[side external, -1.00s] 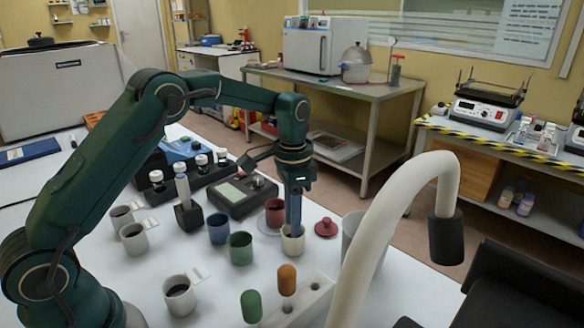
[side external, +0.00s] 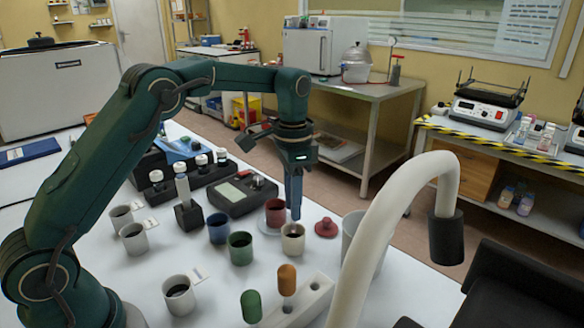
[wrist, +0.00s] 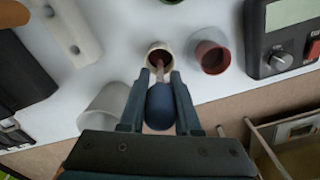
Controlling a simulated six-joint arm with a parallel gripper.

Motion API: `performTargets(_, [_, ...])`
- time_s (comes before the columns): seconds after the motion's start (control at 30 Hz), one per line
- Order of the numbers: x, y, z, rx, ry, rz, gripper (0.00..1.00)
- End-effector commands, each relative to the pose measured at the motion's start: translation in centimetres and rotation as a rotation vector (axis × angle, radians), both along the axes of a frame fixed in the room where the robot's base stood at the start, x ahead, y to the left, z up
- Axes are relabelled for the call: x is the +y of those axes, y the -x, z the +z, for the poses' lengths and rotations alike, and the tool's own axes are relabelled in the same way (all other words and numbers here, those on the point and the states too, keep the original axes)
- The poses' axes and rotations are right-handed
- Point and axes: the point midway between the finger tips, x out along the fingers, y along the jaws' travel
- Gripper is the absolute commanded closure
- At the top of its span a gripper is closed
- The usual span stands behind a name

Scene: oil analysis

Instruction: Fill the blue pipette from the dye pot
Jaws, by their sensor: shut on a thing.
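My gripper (side external: 294,190) is shut on the blue pipette, pointing down. In the wrist view the blue bulb (wrist: 160,107) sits between my two fingers, and its pale, pinkish stem reaches toward a cream pot (wrist: 151,66). The cream pot (side external: 292,245) stands upright under my gripper and has dark red inside in the wrist view. In the side view the pipette's tip is at or just above its rim; I cannot tell exactly. How much liquid the pipette holds cannot be told.
A red pot (side external: 275,214) on a saucer stands just behind, with a red lid (side external: 326,228) to the right. Blue (side external: 218,230) and green (side external: 240,249) pots stand left. A white rack (side external: 300,305) with green and orange pipettes is in front. A curved white pipe (side external: 385,220) rises at right.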

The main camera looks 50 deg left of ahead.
Motion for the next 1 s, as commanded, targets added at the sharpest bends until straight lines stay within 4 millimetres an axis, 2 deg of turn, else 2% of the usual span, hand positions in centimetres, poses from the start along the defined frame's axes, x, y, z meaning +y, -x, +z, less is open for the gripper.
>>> performTargets(0.53, [0.0,0.0,3.1,-0.001,0.000,0.000,0.76])
performTargets(1.0, [0.0,0.0,3.4,0.000,0.000,0.000,0.76])
